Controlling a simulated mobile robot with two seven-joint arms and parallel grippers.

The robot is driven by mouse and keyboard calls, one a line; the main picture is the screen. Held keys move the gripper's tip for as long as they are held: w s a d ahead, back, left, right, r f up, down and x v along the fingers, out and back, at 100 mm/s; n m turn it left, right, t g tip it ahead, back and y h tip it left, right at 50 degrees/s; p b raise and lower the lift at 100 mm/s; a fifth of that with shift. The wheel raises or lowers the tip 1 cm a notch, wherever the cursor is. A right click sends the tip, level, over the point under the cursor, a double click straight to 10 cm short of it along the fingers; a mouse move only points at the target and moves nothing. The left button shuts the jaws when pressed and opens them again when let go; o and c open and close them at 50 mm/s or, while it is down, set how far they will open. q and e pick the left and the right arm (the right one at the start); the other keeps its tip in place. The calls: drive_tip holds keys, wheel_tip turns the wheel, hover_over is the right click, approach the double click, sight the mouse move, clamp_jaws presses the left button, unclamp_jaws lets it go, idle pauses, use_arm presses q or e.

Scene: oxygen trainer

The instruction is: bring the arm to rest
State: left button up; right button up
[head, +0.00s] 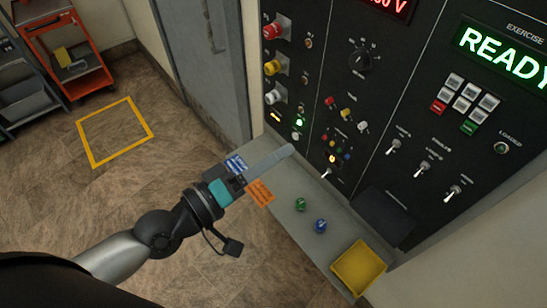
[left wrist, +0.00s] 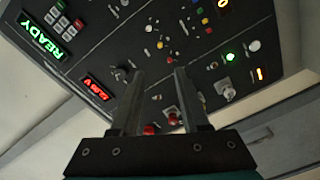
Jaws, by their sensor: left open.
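My left arm comes in from the lower left of the head view. My left gripper (head: 284,154) is above the grey shelf in front of the control panel (head: 315,105). Its fingers point right toward the panel and overlap each other in this view. In the left wrist view my left gripper (left wrist: 158,75) shows two separate fingers with an empty gap between them. The panel (left wrist: 95,52) lies beyond the fingertips there. I cannot tell how far the tips are from it. My right gripper is not in view.
The grey shelf (head: 290,222) holds a green ball (head: 300,204), a blue ball (head: 320,226), a yellow tray (head: 358,268) and an orange card (head: 260,193). An orange cart (head: 70,50) stands at the upper left. A yellow floor square (head: 92,158) is empty.

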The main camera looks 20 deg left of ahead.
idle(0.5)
use_arm(q)
drive_tip(key=s+a+f+m+g+y+b, duration=0.1)
drive_tip(key=a+f+g+y+b, duration=0.2)
drive_tip(key=f, duration=1)
drive_tip(key=s+a+f+m+y+b, duration=0.15)
drive_tip(key=a+f, duration=0.35)
drive_tip(key=f, duration=0.8)
drive_tip(key=s+a+f+m+g+y+b, duration=0.1)
drive_tip(key=a+f+g+y+b, duration=0.2)
drive_tip(key=f, duration=1)
drive_tip(key=s+d+f+m+g+y+b, duration=0.1)
drive_tip(key=s+f+m+g+b, duration=0.3)
drive_tip(key=s+f, duration=2)
drive_tip(key=s+g+y+b, duration=0.1)
drive_tip(key=g, duration=0.2)
drive_tip(key=shift+s+g+y, duration=0.3)
drive_tip(key=shift+y, duration=0.05)
